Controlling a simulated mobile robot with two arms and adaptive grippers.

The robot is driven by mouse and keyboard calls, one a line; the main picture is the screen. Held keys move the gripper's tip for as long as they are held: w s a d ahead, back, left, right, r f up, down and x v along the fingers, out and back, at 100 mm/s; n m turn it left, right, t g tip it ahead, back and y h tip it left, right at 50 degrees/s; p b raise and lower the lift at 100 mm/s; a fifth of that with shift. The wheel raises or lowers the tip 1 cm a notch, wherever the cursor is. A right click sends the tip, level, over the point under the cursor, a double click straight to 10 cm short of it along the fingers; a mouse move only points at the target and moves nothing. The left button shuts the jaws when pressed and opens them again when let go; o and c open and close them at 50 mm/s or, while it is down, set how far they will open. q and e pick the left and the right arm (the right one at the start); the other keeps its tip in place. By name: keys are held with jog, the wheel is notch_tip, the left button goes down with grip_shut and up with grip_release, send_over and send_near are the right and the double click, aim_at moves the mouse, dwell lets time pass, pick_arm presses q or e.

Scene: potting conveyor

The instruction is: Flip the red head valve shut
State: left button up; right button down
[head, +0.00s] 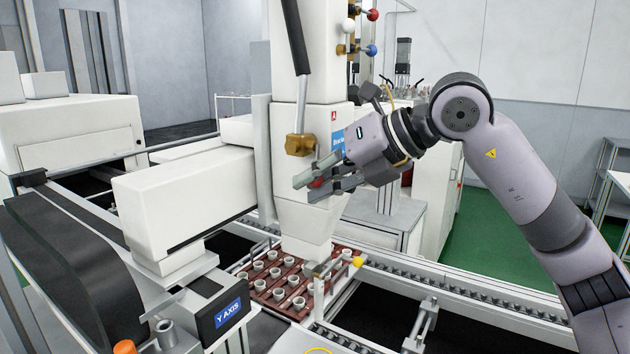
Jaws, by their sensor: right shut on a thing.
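The red head valve (317,183) shows only as a small red knob at the front of the white dosing head (300,218), below a brass fitting (299,145). Most of it is hidden by the fingers. My right gripper (318,184) reaches in from the right and is shut on this red knob, one finger above and one below it. The valve's lever angle cannot be made out. My left gripper is not in view.
A brown-red tray (251,282) with several small pale pots stands under the head on the conveyor (470,299). Red (372,14), white (348,25) and blue (371,50) knobs sit higher on the column. The Y AXIS box (222,314) is in front.

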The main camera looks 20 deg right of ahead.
jog(key=c, duration=1.5)
grip_release()
